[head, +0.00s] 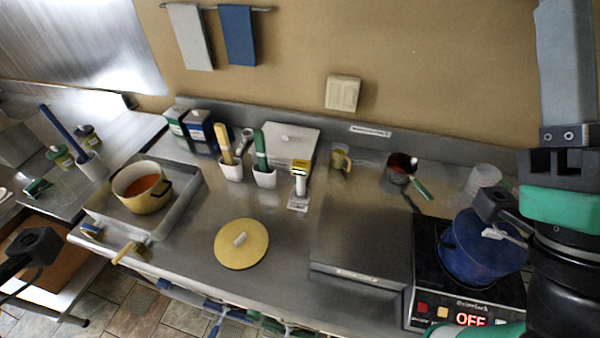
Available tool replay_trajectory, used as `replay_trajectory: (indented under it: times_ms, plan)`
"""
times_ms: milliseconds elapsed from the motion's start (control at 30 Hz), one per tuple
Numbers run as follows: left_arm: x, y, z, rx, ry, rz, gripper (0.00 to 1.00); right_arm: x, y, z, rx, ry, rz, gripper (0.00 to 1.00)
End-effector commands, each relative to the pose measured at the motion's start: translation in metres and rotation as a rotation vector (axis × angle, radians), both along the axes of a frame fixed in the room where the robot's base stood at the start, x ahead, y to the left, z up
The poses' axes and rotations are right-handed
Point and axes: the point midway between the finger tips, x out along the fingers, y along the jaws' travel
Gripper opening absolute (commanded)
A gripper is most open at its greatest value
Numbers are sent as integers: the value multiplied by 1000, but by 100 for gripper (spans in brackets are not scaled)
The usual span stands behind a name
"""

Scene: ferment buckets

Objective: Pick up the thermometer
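A small upright device with a yellow head (301,165) and a pale body stands on a small base near the middle of the steel counter. It may be the thermometer, but its face is too small to read. Part of my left arm's dark end shows at the left edge, well left of the device; its fingertips do not show clearly. My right arm comes in at the right edge, in front of the stove and blue pot (468,250); its fingertips cannot be made out. Both arms are apart from the device.
White holders (231,170) with upright tools stand left of the device, with a pale box (291,143) behind. A yellow pot (142,187) sits in a metal tray (187,207). A round yellow lid (241,244) lies in front. A green-handled saucepan (399,171) stands right.

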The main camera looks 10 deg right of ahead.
Motion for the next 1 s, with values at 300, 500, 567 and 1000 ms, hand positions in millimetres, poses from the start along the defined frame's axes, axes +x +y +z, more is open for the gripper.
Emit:
replay_trajectory:
  times_ms: [300,500,567,1000]
  plan:
    - [0,0,0,0,0,0,43,0,0,0,0,0,0,50]
    - [0,0,0,0,0,0,45,0,0,0,0,0,0,50]
    - [0,0,0,0,0,0,56,0,0,0,0,0,0,50]
    - [0,0,0,0,0,0,100,0,0,0,0,0,0,50]
